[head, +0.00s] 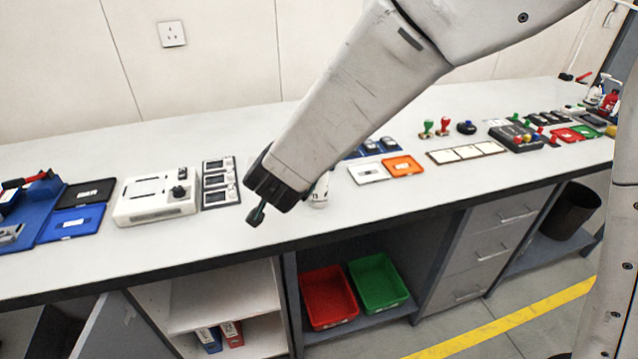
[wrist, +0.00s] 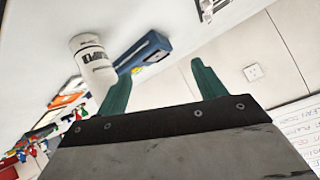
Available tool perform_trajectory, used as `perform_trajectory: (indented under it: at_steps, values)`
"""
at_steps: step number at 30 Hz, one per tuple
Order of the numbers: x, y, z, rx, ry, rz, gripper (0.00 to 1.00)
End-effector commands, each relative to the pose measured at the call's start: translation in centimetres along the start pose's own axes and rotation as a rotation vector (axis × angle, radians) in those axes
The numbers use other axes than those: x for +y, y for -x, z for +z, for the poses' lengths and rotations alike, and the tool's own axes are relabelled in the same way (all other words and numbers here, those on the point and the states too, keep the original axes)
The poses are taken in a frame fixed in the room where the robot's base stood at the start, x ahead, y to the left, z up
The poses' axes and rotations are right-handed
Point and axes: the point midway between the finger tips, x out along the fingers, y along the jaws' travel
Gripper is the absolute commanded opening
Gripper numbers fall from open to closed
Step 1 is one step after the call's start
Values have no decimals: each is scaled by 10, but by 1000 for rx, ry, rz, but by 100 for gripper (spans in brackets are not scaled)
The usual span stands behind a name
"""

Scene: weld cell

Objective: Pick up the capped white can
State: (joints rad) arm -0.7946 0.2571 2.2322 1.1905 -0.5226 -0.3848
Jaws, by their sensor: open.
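The white can (wrist: 94,66) stands on the bench in the wrist view, which is turned so that the bench is at the top. It has dark lettering on its side and a white top end. It lies to the left of both green fingers, outside the gap between them. In the head view a little of the can (head: 320,190) shows just right of my gripper, the rest hidden behind it. My gripper (wrist: 162,67) is open and empty. In the head view my gripper (head: 256,214) points down over the bench near its front edge.
A blue tray with dark devices (head: 372,147) stands behind the can. A white tray (head: 368,172) and an orange tray (head: 403,166) lie to its right. A black panel (head: 220,182) and a white machine (head: 156,199) are left of my gripper. Bare bench lies in front.

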Motion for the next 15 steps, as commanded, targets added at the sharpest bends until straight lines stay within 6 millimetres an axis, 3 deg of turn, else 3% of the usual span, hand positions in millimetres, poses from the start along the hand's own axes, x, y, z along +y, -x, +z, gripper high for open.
perform_trajectory:
  at_steps: [1,4,9,15]
  values:
    - [2,-10,10,65,4,78,70]
    - [18,-13,10,190,7,227,70]
    - [41,-5,10,330,31,428,70]
    - [56,4,7,407,51,552,70]
